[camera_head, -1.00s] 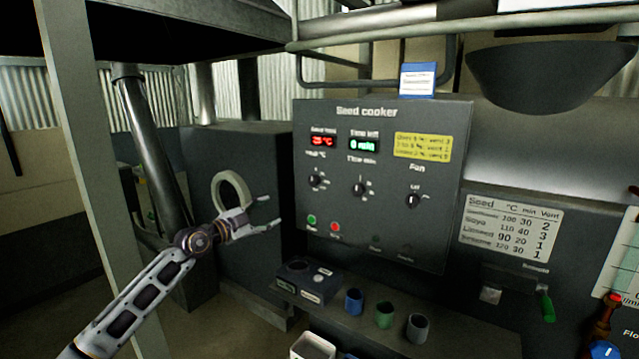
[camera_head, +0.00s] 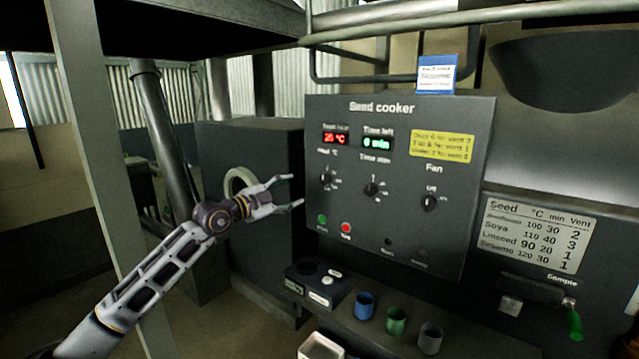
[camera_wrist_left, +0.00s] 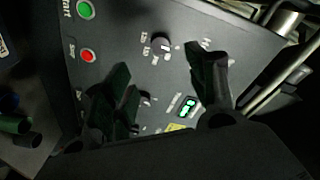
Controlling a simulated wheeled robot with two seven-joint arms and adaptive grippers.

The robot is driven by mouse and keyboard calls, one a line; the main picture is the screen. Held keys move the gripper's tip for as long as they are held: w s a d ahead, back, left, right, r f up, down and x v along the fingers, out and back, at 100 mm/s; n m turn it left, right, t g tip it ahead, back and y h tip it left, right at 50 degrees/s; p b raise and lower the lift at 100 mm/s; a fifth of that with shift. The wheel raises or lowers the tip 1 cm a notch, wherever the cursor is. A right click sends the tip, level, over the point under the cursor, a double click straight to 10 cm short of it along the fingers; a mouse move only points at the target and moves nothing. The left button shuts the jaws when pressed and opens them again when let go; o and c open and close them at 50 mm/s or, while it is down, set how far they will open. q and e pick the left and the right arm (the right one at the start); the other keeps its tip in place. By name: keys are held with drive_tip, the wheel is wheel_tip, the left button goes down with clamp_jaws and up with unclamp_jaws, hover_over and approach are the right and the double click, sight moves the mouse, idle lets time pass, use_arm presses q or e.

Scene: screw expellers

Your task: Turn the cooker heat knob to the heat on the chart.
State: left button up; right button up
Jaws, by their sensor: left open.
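The seed cooker panel (camera_head: 400,240) fills the middle of the head view. Its heat knob (camera_head: 326,180) is the dark left knob under a red display (camera_head: 336,138) reading about 25 °C. The same knob seems to show in the left wrist view (camera_wrist_left: 160,43). The chart (camera_head: 535,236) on the right lists seeds with °C, min and vent: Soya 110, Linseed 90, Sesame 120, and a blurred top row of 100. My left gripper (camera_head: 297,190) is open and empty, just left of the heat knob and apparently clear of it. My right gripper is out of view.
A time knob (camera_head: 372,189) and a fan knob (camera_head: 429,202) are to the right. Green (camera_head: 322,219) and red (camera_head: 345,228) buttons are below. A blue-edged card (camera_head: 436,75) stands on top. Several cups, including a blue one (camera_head: 365,305), stand on the ledge.

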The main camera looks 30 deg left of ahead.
use_arm(q)
drive_tip(key=shift+w, duration=1.2)
drive_tip(key=p, duration=0.1)
approach(323, 181)
drive_tip(key=shift+w, duration=1.75)
drive_tip(key=shift+w+d+p, duration=0.35)
drive_tip(key=shift+w+p, duration=0.05)
drive_tip(key=shift+w, duration=0.35)
drive_tip(key=shift+w+d, duration=0.1)
drive_tip(key=shift+w, duration=0.45)
drive_tip(key=shift+w+d, duration=0.1)
drive_tip(key=shift+w, duration=0.45)
drive_tip(key=shift+w+d, duration=0.1)
drive_tip(key=shift+w, duration=0.35)
drive_tip(key=shift+p, duration=0.3)
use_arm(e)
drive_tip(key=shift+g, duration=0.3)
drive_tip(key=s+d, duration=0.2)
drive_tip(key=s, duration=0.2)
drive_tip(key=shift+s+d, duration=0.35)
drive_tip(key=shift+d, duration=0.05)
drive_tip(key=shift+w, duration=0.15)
